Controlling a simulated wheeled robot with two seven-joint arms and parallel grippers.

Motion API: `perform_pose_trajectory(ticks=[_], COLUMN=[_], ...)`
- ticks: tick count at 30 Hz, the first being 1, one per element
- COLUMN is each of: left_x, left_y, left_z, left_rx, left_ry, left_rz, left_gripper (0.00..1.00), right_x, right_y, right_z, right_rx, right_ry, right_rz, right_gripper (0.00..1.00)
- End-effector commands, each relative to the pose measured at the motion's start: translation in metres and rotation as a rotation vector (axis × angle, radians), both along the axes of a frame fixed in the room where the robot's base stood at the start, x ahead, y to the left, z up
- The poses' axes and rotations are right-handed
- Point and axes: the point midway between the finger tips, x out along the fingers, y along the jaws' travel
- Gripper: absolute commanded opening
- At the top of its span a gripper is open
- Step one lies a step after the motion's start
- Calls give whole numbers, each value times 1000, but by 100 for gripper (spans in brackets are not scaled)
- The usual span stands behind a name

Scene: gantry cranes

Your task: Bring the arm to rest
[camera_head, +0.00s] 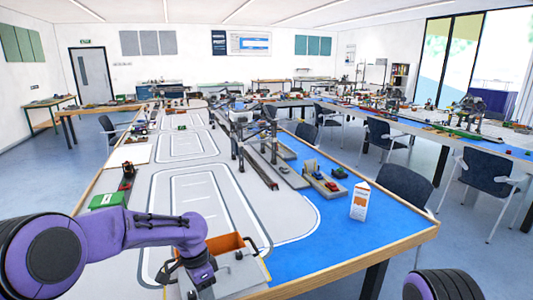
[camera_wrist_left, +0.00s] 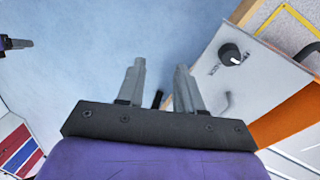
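My left arm (camera_head: 140,232) comes in from the left in the head view, and its wrist hangs down beside a grey-topped control box (camera_head: 240,272) with an orange side. Its fingertips are hard to make out there. In the left wrist view my left gripper (camera_wrist_left: 160,70) has its two grey fingers apart, with nothing held between them. The box's panel with a black knob (camera_wrist_left: 229,54) lies to the right of the fingers, apart from them. A small purple and grey part (camera_wrist_left: 16,43) at the left edge looks like my right gripper; its fingers cannot be told apart.
The long table (camera_head: 375,235) carries a grey and blue mat, model cranes (camera_head: 255,135), a white-orange carton (camera_head: 360,201) and a green box (camera_head: 107,200). Blue floor lies under the left gripper's fingers. Chairs (camera_head: 408,186) stand along the right side.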

Motion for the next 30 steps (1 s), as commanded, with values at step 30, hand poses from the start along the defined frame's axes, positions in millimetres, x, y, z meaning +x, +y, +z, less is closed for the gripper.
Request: perform_pose_trajectory(ticks=[30], left_x=[-343], left_y=[139], left_z=[-277], left_rx=[256], left_ry=[-429], left_rz=[1524], left_gripper=[36], right_x=[-1], right_y=[0], right_z=[-62], right_rx=[0], right_ry=[0], right_rz=[0], right_gripper=[45])
